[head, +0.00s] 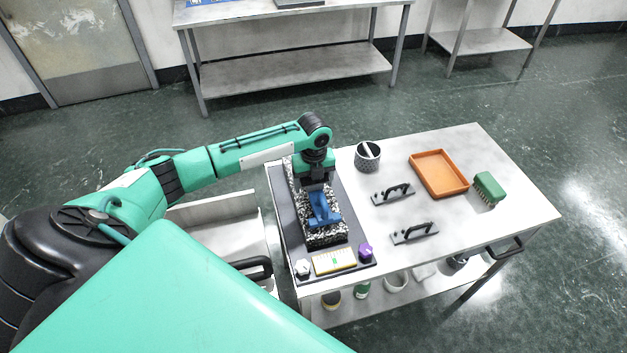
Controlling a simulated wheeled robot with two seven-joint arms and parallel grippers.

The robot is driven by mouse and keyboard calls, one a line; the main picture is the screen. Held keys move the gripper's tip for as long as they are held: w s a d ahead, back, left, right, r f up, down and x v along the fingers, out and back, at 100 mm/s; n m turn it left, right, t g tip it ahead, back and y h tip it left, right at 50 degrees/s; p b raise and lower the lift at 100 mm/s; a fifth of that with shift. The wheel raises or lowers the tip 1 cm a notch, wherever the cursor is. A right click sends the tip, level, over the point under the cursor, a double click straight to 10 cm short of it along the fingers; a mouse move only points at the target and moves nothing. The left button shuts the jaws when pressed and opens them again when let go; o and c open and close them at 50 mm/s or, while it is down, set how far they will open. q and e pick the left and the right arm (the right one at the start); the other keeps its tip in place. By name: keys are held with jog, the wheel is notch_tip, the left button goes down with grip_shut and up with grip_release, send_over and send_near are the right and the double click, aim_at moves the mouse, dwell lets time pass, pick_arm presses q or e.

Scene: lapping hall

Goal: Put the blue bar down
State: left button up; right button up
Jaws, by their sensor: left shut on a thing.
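The blue bar (324,211) is over the black-and-white speckled block (327,237) on the left part of the table. My left gripper (318,190) points down at the bar's far end and is shut on it. I cannot tell whether the bar touches the speckled block or hangs just above it. The gripper's fingers are small and partly hidden by the wrist. My right gripper is not in view.
The speckled block lies on a dark mat (357,228) with a yellow-and-white card (334,261), a purple knob (365,251) and a white knob (303,267). Right of it are a speckled cup (367,158), two black-handled tools (392,194) (414,233), an orange tray (438,192) and a green brush (488,188).

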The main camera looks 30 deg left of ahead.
pick_arm(q)
jog(key=o, duration=1.4)
jog(key=shift+f, duration=0.1)
notch_tip(320, 180, up, 11)
jog(key=shift+r+b, duration=0.1)
jog(key=shift+b, duration=1.1)
jog(key=shift+r, duration=0.55)
